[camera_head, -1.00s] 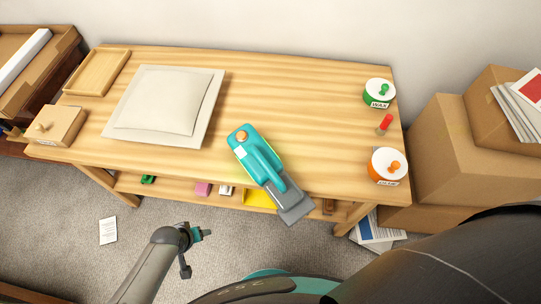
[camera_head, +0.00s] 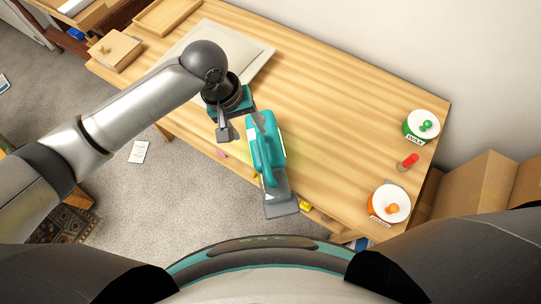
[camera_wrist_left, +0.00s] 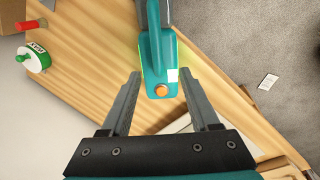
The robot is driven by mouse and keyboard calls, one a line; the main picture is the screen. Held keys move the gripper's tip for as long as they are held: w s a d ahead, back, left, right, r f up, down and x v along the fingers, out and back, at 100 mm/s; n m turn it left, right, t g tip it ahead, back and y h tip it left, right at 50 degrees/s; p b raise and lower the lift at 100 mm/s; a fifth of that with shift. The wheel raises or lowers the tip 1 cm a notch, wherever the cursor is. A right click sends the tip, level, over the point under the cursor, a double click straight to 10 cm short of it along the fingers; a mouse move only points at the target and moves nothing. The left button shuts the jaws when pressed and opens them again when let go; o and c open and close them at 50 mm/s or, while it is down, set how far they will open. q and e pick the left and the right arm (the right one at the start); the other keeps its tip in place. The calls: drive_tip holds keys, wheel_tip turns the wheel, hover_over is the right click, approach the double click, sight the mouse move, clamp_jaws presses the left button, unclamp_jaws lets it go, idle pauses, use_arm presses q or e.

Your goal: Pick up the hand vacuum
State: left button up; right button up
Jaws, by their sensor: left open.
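The hand vacuum (camera_head: 268,152) is teal with a grey nozzle and lies on the wooden table (camera_head: 335,112), its nozzle sticking out over the front edge. In the left wrist view the hand vacuum (camera_wrist_left: 158,62) shows its orange button and white label, just ahead of and between the two fingers. My left gripper (camera_head: 241,130) is open at the left side of the vacuum's rear in the head view. Its fingertips (camera_wrist_left: 162,84) stand apart with nothing held between them. My right gripper is not in view.
A white padded sheet (camera_head: 245,50) lies behind my left wrist. A green-banded tub (camera_head: 421,127), a red-topped item (camera_head: 408,162) and an orange-banded tub (camera_head: 389,203) stand at the table's right end. A cardboard box (camera_head: 480,180) is beyond. The table's middle right is clear.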

sight(261, 145)
use_arm(q)
drive_tip(key=b+x, duration=0.1)
drive_tip(key=x, duration=0.4)
drive_tip(key=shift+f, duration=0.25)
drive_tip(key=shift+x, duration=0.85)
drive_tip(key=x, duration=0.2)
drive_tip(key=b+x, duration=0.1)
drive_tip(key=x, duration=0.1)
drive_tip(key=shift+w+d+f, duration=0.2)
drive_tip(key=shift+d+f, duration=0.1)
drive_tip(key=shift+f, duration=0.05)
clamp_jaws()
drive_tip(key=shift+w+r, duration=0.1)
drive_tip(key=shift+r, duration=0.05)
